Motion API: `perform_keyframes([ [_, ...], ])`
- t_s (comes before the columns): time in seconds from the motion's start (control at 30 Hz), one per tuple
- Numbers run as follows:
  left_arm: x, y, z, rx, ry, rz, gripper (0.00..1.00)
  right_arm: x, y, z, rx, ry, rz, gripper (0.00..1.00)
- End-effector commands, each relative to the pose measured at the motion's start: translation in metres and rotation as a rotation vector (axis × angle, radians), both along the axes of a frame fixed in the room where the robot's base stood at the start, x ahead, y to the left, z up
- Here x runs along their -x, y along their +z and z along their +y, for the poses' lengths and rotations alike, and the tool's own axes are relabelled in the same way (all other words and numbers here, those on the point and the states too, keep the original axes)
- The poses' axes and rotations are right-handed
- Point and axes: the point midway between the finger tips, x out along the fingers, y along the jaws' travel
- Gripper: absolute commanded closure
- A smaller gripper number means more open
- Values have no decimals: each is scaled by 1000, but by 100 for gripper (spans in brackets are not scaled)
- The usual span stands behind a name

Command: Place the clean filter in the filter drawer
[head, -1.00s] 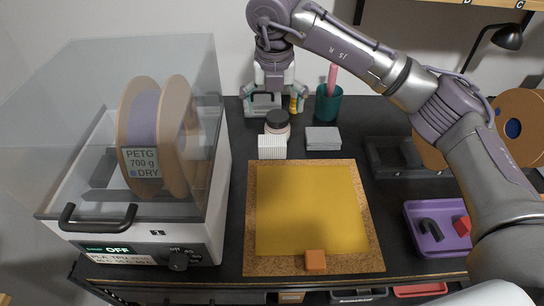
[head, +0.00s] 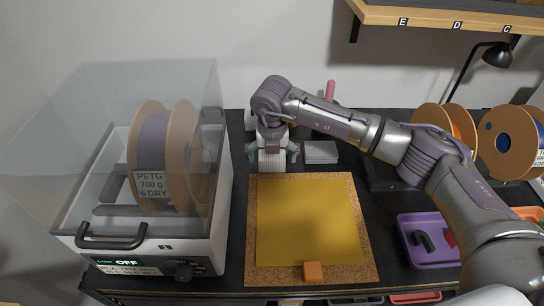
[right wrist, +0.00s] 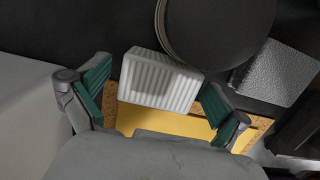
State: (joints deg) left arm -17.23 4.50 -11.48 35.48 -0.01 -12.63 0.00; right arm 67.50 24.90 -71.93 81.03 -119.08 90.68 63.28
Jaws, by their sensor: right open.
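The white pleated block (right wrist: 160,82), which looks like the clean filter, stands on the dark bench just behind the cork-edged mat. In the head view the filter (head: 272,162) is partly covered by my right gripper (head: 273,154). My right gripper (right wrist: 155,95) is open, its green-padded fingers on either side of the filter, with visible gaps in the right wrist view. The filter drawer cannot be made out now; my right arm covers much of the back of the bench. My left gripper is not in view.
A black-lidded jar (right wrist: 215,30) stands close behind the filter. A grey block (head: 320,152) lies to the right. A filament dryer (head: 150,245) bounds the left; a purple tray (head: 430,258) lies at right.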

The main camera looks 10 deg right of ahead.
Motion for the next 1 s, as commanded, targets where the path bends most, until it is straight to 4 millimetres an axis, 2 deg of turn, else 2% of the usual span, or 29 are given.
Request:
perform_keyframes([
  [0.23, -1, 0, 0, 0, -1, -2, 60, 0, -2, 1, -1, 1, -1, 0],
  [0.6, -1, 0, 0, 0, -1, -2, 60, 0, -2, 0, -1, 1, -1, 62],
  [0.63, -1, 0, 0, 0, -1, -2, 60, -1, -2, 0, -1, 1, -1, 63],
  [0.67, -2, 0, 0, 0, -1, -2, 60, -1, -2, 0, -1, 1, -1, 69],
  [1.0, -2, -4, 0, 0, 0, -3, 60, -1, 5, 0, -1, 1, -3, 69],
])
